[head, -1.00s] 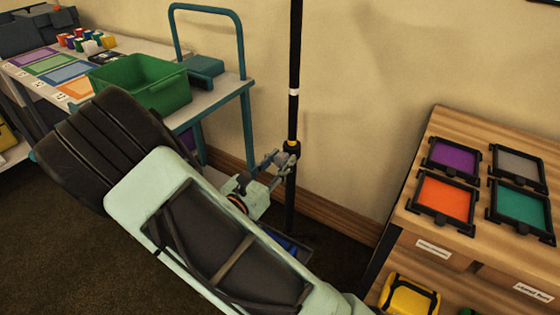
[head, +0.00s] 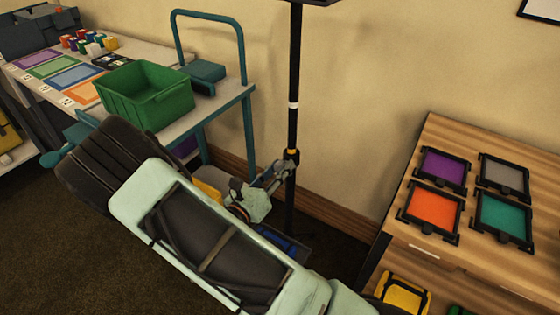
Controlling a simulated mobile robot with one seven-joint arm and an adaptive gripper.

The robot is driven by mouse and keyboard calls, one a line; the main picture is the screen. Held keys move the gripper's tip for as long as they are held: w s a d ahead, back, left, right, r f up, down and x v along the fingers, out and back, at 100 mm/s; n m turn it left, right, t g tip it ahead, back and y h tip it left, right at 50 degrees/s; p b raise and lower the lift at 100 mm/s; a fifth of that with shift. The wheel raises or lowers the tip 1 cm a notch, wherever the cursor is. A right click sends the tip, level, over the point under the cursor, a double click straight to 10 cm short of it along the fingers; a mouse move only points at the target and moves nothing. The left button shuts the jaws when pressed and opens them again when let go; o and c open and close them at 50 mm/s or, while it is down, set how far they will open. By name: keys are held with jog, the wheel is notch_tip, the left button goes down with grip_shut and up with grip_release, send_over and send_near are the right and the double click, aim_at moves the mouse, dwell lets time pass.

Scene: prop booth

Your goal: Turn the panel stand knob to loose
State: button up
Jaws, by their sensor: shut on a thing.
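The panel stand (head: 293,75) is a thin black upright pole in front of the wall, with a white band partway up. Its dark collar with a yellow mark (head: 291,152) sits lower on the pole. My gripper (head: 284,167) reaches the pole from the left at this collar, its fingers closed on the knob there. The knob itself is small and mostly hidden by the fingers, so its setting cannot be read. The stand's lower part is partly hidden by my arm.
A teal-framed cart (head: 249,120) with a green bin (head: 146,97) stands left of the pole. A wooden cabinet (head: 402,212) with several coloured framed panels stands at the right. A blue thing (head: 286,243) lies low near the pole. The wall is close behind.

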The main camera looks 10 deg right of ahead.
jog(key=shift+n+p, duration=0.5)
jog(key=shift+n, duration=0.1)
jog(key=o, duration=1.2)
jog(key=shift+c, duration=0.2)
jog(key=v, duration=1.2)
